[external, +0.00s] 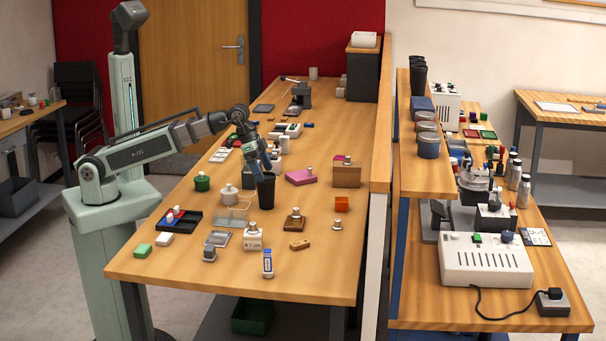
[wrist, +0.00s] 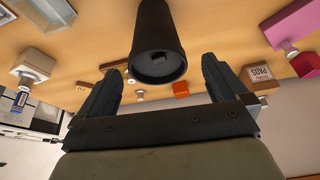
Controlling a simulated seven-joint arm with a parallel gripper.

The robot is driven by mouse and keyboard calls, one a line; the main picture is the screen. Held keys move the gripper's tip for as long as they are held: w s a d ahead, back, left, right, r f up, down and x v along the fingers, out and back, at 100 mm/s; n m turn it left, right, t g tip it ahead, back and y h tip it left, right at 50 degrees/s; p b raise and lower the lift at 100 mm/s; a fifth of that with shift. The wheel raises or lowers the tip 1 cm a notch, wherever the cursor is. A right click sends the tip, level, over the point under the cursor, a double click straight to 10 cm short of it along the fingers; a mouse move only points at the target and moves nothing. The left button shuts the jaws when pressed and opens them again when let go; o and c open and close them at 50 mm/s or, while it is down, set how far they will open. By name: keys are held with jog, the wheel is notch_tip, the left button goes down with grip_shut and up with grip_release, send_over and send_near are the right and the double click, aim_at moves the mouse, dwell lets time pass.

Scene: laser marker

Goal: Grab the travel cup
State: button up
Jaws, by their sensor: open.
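The travel cup is a black, tapered cup (external: 266,194) standing upright on the wooden bench in the external view. In the wrist view the black cup (wrist: 157,30) is at upper middle, its round open mouth facing the camera. My gripper (external: 264,170) points down just above the cup's rim in the external view. In the wrist view my gripper (wrist: 161,68) is open, with one dark finger on each side of the cup's mouth and visible gaps between. Nothing is held. The depth of the fingers relative to the rim is hard to tell.
A clear stand (external: 233,215) and a white lidded jar (external: 229,195) are left of the cup. A wooden block with a knob (external: 295,221) is in front right, an orange block (external: 341,204) and a pink box (external: 301,177) to the right. Bare bench shows between them.

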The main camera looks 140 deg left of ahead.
aim_at(265, 175)
jog(key=shift+x, duration=2.7)
jog(key=shift+d, duration=0.15)
jog(key=shift+c, duration=0.2)
jog(key=c, duration=0.6)
